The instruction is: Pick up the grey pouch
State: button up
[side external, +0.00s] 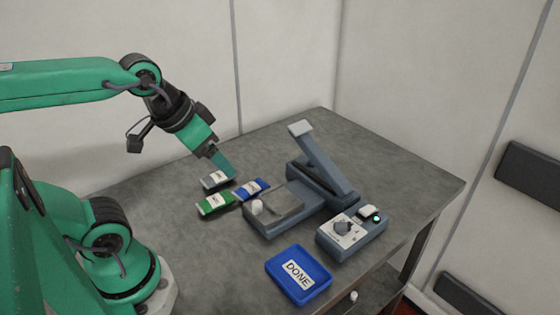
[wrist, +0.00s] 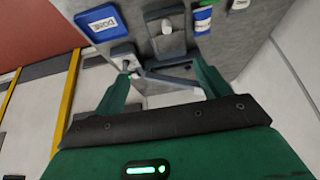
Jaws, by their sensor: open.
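The grey pouch (side external: 215,180) with a white label lies on the table, behind the green pouch (side external: 214,203) and left of the blue pouch (side external: 252,189). My gripper (side external: 225,168) hangs tilted down close by the grey pouch's far right end; I cannot tell whether it touches. In the wrist view my gripper (wrist: 160,82) shows its two green fingers spread apart with no pouch between them. There the blue pouch (wrist: 203,18) is upper right, and a label at the top edge, probably the grey pouch's (wrist: 240,4), is cut off.
A grey-blue sealing machine (side external: 275,211) with a raised lever arm (side external: 320,158) stands right of the pouches. A control box (side external: 352,236) with a knob and green light is farther right. A blue DONE tray (side external: 298,274) lies near the front edge. The table's back area is clear.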

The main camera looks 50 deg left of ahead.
jog(key=shift+w+a, duration=0.1)
jog(key=g, duration=0.6)
send_over(218, 173)
jog(key=f, duration=1.6)
jog(key=shift+d+f, duration=0.1)
jog(key=shift+d, duration=0.2)
jog(key=shift+a+f, duration=0.25)
jog(key=shift+f, duration=0.1)
jog(key=shift+f, duration=1.2)
jog(key=shift+f, duration=0.1)
